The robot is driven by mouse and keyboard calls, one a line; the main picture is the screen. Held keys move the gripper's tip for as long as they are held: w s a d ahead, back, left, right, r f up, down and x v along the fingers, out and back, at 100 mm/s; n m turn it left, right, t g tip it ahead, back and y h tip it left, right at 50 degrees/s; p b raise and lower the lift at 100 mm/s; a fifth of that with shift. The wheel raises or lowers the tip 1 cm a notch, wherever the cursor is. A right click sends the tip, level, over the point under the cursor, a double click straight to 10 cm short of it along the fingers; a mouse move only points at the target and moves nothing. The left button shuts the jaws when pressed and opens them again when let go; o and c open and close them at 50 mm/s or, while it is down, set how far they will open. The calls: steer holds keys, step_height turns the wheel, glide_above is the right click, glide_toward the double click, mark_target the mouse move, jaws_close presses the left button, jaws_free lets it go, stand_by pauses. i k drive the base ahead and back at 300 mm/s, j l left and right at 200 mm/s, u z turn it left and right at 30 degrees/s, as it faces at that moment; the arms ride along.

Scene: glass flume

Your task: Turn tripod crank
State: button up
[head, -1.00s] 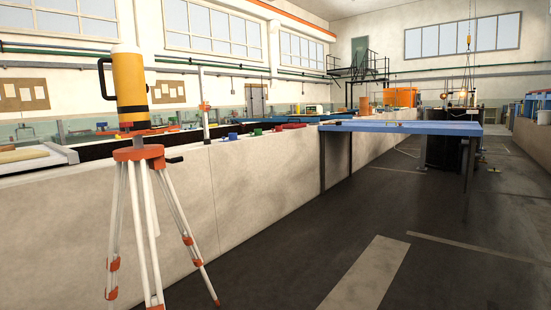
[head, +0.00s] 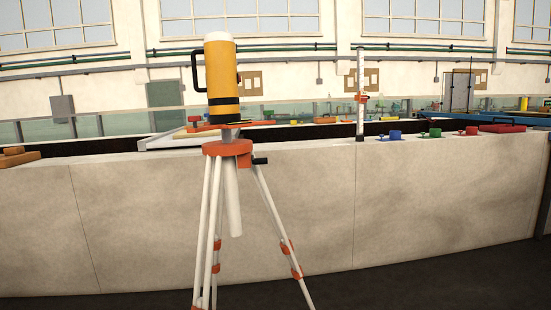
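The tripod (head: 228,148) stands upright on the dark floor left of the middle in the head view, with white legs and orange fittings. Its small black crank (head: 260,161) sticks out to the right of the orange head. A yellow cylindrical instrument (head: 221,78) with a white top, a black band and a black side handle sits on top of the tripod. The feet of the tripod are cut off by the lower picture edge. My gripper is not in view, and nothing is seen touching the crank.
A long pale wall (head: 430,215) runs behind the tripod. On its top stand a blue cup (head: 394,135), a green cup (head: 434,132), a red cup (head: 471,130) and a red case (head: 502,128). A staff (head: 360,95) rises there. Dark floor (head: 420,285) lies in front.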

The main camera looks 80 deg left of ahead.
mark_target(257, 161)
steer(key=i+j+u, duration=0.15)
steer(key=i+u, duration=0.15)
steer(key=u, duration=0.15)
steer(key=i+u, duration=0.65)
steer(key=u, duration=0.25)
steer(key=i+l+u, duration=0.25)
steer(key=u, duration=0.2)
steer(key=i+j+u, duration=0.1)
steer(key=u, duration=0.3)
steer(key=i+u, duration=0.55)
steer(key=u, duration=0.25)
steer(key=i+l+u, duration=0.15)
steer(key=u, duration=0.25)
steer(key=k+l+u, duration=0.1)
steer(key=k, duration=0.45)
